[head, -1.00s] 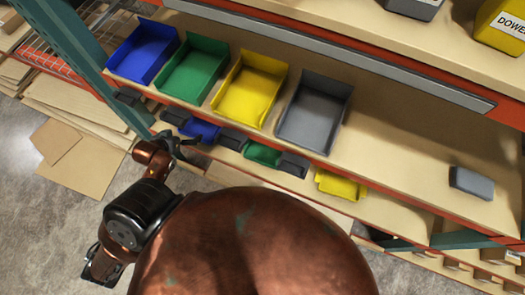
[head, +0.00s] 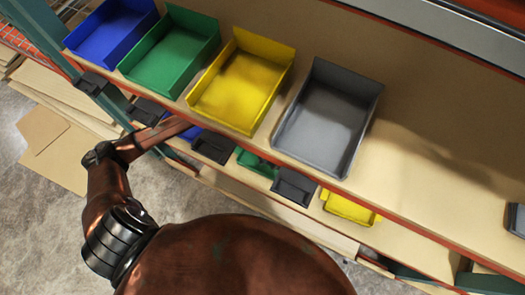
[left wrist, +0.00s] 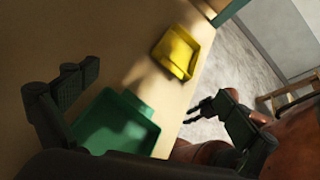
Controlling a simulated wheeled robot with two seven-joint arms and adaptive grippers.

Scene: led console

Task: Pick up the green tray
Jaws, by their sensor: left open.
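A green tray (head: 170,52) stands on the upper shelf in the head view, between a blue and a yellow tray. A second green tray (head: 256,163) shows in part on the lower shelf, mostly covered by the upper shelf's edge. In the left wrist view a green tray (left wrist: 115,125) lies low in the picture, partly hidden by my gripper's body. My left gripper (left wrist: 147,88) is open and empty, its fingers spread either side of the picture above the tray. In the head view the left hand is hidden under the upper shelf.
A blue tray (head: 110,28), a yellow tray (head: 240,82) and a grey tray (head: 328,115) share the upper shelf. A lower yellow tray (head: 350,207) also shows in the left wrist view (left wrist: 178,52). Dark boxes (head: 213,146) line the shelf edge.

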